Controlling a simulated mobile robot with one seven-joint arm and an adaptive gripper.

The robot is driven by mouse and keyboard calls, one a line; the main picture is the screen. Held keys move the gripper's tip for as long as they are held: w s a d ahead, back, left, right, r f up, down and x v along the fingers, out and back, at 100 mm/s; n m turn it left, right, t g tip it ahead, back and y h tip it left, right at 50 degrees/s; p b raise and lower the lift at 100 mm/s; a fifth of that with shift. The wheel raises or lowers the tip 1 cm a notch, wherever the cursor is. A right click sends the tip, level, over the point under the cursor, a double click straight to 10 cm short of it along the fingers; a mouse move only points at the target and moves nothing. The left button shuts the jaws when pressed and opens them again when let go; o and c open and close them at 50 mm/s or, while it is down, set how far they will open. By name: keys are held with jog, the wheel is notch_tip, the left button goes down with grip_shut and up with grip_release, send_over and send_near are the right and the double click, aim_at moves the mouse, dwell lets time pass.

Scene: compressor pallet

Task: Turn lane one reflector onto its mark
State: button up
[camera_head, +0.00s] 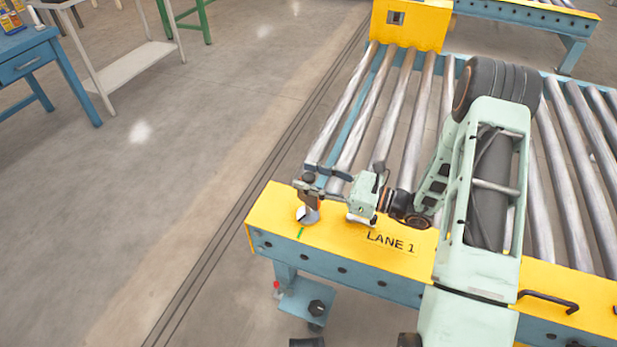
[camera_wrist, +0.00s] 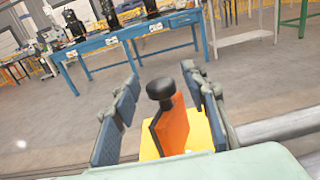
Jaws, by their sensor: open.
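The lane one reflector is an orange plate with a black knob on top, upright between my fingers in the wrist view (camera_wrist: 171,128). In the head view the reflector (camera_head: 311,201) stands on a pale round base near the left end of the yellow LANE 1 plate (camera_head: 345,237). A short green mark (camera_head: 300,232) is on the yellow plate just in front of the base. My gripper (camera_head: 309,187) is at the reflector, partly hiding it. In the wrist view my gripper (camera_wrist: 162,108) is open, with one finger pair on each side of the orange plate and gaps visible.
Metal rollers (camera_head: 411,118) run back from the yellow plate, and my arm reaches over them. A black handle (camera_head: 548,299) is on the plate's right part. A blue table (camera_head: 30,45) and a pale bench (camera_head: 135,60) stand far left. The floor left of the conveyor is clear.

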jog(key=shift+a, duration=0.15)
jog(key=shift+c, duration=0.5)
grip_shut()
jog(key=shift+w+n+g+y+b, duration=0.15)
jog(key=shift+n+g+y+b, duration=0.35)
jog(key=shift+n+g, duration=0.75)
jog(key=shift+n+g+b, duration=0.6)
jog(key=shift+n+g, duration=0.55)
jog(key=shift+g, duration=1.3)
jog(key=shift+o, duration=0.5)
grip_release()
